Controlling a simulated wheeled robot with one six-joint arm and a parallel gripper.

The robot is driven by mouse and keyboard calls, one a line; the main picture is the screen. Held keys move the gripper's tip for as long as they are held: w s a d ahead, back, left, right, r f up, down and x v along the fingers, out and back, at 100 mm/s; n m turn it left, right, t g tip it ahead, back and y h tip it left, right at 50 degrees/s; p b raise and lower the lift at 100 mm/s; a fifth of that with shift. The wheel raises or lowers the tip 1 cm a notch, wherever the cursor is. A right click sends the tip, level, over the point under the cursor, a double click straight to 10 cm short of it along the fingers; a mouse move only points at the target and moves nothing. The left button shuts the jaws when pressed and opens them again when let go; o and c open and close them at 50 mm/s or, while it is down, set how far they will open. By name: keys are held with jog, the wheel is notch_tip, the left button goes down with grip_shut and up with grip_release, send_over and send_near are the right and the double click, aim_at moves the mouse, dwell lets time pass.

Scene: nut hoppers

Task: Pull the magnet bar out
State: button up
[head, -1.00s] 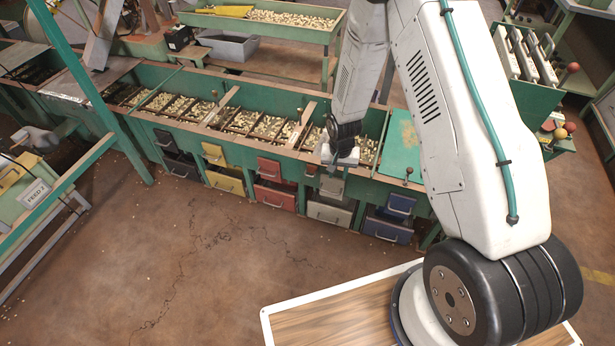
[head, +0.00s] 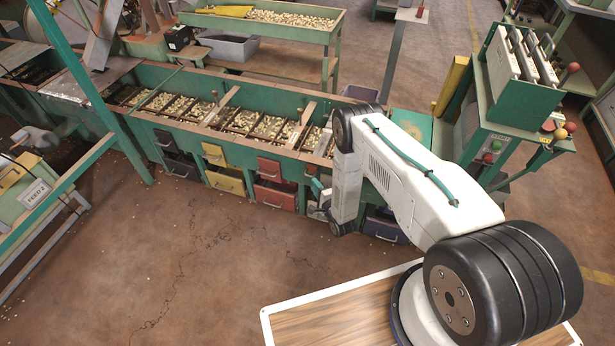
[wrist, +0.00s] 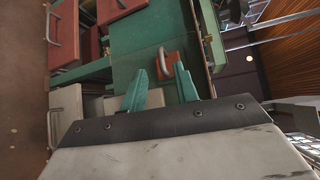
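A small red-brown plate with a metal loop handle shows in the wrist view, set in the green hopper wall; I take it as the end of the magnet bar (wrist: 176,66). The rest of the bar is hidden. In the head view a small red patch (head: 311,170) shows at the same wall, just above my gripper (head: 317,186). In the wrist view my gripper (wrist: 160,67) is open, with its two teal fingers apart. The handle appears between the fingertips, but I cannot tell whether they reach around it. Nothing is held.
Red drawers (head: 275,196) lie left of my gripper and a blue drawer (head: 383,228) right. My arm partly hides the pale drawers between. Nut-filled compartments (head: 227,118) run along the hopper top. A green cabinet (head: 520,97) stands right. The floor in front is open.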

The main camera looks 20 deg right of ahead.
aim_at(308, 176)
jog(key=x, duration=0.7)
jog(key=shift+w, duration=0.3)
grip_shut()
